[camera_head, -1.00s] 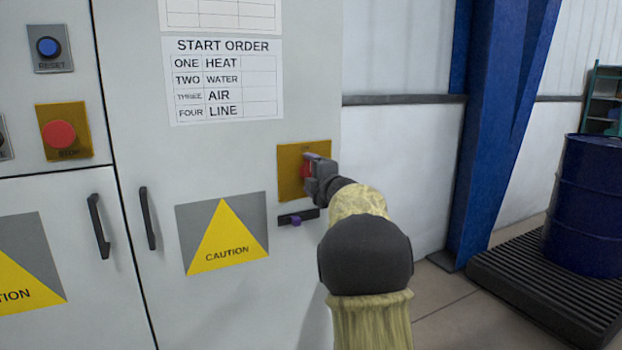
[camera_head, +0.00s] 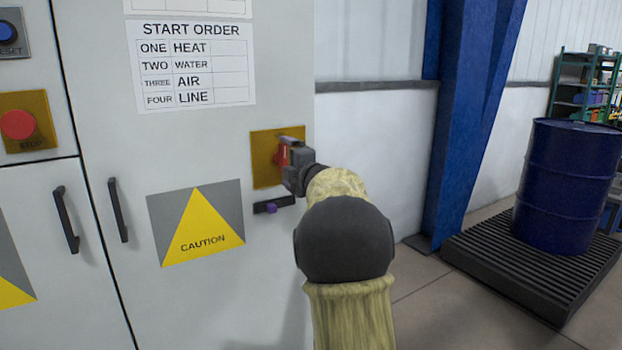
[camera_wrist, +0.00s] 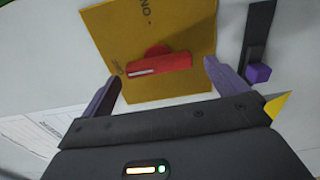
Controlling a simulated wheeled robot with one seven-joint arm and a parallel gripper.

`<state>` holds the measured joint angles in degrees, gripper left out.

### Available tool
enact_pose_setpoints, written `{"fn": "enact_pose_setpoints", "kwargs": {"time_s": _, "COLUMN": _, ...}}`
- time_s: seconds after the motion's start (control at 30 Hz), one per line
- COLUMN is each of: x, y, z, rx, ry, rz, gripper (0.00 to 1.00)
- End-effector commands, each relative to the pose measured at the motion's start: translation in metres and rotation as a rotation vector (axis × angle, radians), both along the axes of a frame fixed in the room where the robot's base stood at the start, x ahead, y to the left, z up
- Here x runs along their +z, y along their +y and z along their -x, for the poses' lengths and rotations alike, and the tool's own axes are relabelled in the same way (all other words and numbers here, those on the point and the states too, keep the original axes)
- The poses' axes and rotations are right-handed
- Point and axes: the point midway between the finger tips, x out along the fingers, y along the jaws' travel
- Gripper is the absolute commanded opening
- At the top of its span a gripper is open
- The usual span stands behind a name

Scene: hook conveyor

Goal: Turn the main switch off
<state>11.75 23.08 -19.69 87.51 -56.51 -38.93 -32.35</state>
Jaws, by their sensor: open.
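The main switch is a red rotary handle (camera_wrist: 160,64) on a yellow plate (camera_wrist: 185,22), mounted on the grey cabinet door. In the head view its red handle (camera_head: 284,156) is partly hidden by my gripper (camera_head: 292,150), which is at the plate's right side. In the wrist view my gripper (camera_wrist: 162,82) is open, with one purple-grey finger on each side of the red handle and gaps to it. A white line marks one end of the handle.
A black slot with a purple knob (camera_head: 272,208) sits just below the plate. Door handles (camera_head: 117,210), a caution sign (camera_head: 196,222) and a red stop button (camera_head: 18,125) are to the left. A blue pillar (camera_head: 462,120) and blue drum (camera_head: 566,185) stand to the right.

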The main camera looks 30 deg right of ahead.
Motion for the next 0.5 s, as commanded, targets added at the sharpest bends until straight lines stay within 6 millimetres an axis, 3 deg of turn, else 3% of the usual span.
{"fn": "enact_pose_setpoints", "kwargs": {"time_s": 0.5, "x": 0.000, "y": -0.003, "z": 0.102, "rx": 0.001, "ry": -0.001, "rz": 0.000, "gripper": 0.98}}
